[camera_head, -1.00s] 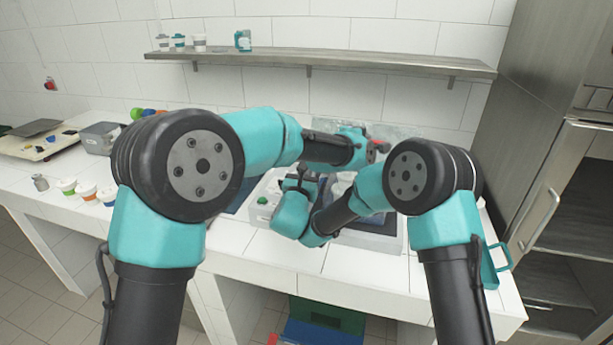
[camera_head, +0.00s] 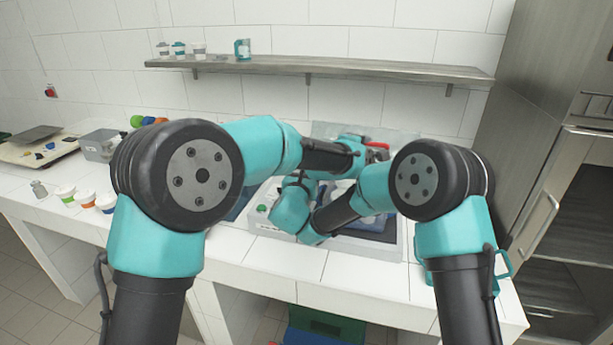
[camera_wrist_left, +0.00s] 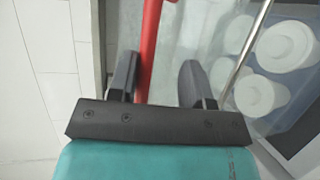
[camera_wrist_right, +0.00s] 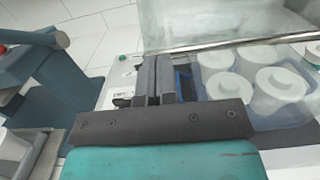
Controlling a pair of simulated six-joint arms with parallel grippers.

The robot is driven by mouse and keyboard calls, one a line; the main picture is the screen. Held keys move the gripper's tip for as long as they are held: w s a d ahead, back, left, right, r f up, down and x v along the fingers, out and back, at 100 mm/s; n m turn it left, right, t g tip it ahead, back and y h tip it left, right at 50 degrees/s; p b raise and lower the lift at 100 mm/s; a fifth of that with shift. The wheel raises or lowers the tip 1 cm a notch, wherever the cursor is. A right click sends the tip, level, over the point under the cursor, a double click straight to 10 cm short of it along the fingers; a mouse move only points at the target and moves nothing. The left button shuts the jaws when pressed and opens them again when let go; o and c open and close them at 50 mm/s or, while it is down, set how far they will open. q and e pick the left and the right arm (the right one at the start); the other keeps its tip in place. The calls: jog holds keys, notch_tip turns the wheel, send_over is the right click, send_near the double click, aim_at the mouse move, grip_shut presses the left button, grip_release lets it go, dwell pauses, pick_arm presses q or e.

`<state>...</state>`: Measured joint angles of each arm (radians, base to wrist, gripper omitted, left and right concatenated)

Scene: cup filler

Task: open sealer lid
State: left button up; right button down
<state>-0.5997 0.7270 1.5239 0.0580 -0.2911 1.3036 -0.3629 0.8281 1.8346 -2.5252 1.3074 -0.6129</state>
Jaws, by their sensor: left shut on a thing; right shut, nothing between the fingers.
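The sealer (camera_head: 262,224) is a pale grey box with a green button, on the white counter and largely hidden by my arms. Its clear lid (camera_head: 395,135) shows behind my arms; it also shows with a metal bar in the right wrist view (camera_wrist_right: 185,20). I cannot tell the lid's exact angle. Red also shows in the head view (camera_head: 378,146). My right gripper (camera_wrist_right: 155,80) is shut and empty beside the sealer's tray.
Small cups (camera_head: 85,197) stand on the counter at left. A wall shelf (camera_head: 320,65) runs above and a steel cabinet (camera_head: 540,100) stands at right. The counter's front strip is clear.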

pick_arm(q)
jog(key=shift+o, duration=0.4)
jog(key=shift+f, duration=0.3)
jog(key=v, duration=0.8)
jog(key=shift+s+d, duration=0.15)
jog(key=shift+d, duration=0.05)
jog(key=shift+a+r, duration=0.1)
jog(key=shift+r, duration=0.05)
